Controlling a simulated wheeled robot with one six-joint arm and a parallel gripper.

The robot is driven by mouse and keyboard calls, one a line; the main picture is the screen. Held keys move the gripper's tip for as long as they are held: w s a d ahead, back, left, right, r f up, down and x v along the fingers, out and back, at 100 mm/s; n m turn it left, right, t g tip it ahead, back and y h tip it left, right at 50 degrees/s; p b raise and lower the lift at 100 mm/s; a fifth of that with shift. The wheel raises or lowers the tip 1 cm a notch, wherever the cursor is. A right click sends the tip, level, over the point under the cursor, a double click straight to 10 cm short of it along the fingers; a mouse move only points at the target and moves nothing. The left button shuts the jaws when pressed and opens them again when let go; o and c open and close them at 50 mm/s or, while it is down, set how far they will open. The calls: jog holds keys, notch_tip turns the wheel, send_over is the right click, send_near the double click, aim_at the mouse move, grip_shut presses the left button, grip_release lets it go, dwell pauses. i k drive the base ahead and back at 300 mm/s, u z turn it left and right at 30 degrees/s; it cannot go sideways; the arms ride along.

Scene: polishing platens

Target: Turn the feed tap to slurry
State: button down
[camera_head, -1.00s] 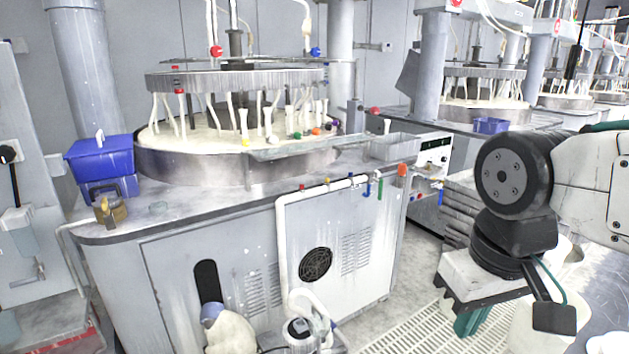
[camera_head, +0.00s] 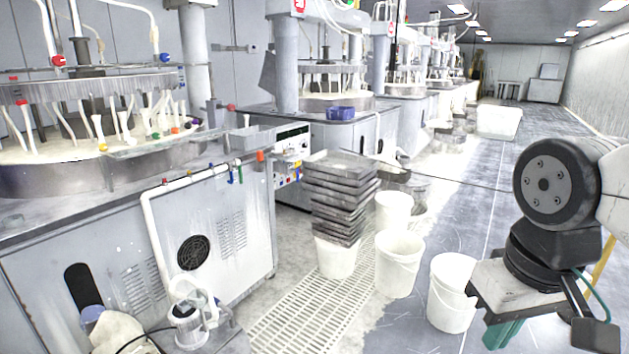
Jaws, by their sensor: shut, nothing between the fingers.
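The near polishing machine (camera_head: 235,225) fills the left of the view. A white pipe (camera_head: 149,215) runs along its front edge with small coloured fittings, among them a red one (camera_head: 165,181), a blue one (camera_head: 230,176) and an orange one (camera_head: 260,156). A red knob (camera_head: 59,60) and a blue knob (camera_head: 165,58) sit on white tubes above the platen. I cannot tell which of these is the feed tap, and no slurry marking is readable. My gripper (camera_head: 503,334) is at the lower right, pointing down, shut and empty, far from the machine.
Stacked grey plates (camera_head: 340,190) and white buckets (camera_head: 399,264) stand between my arm and the machine. A white floor grating (camera_head: 300,312) lies before them. More machines line the left, one with a blue box (camera_head: 341,113). The aisle floor (camera_head: 470,190) is open.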

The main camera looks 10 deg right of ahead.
aim_at(240, 174)
jog(key=z, duration=0.85)
jog(key=i, duration=2.05)
jog(key=u, duration=0.55)
jog(key=i, duration=0.8)
jog(key=u, duration=1.4)
jog(key=i, duration=0.6)
jog(key=u, duration=0.45)
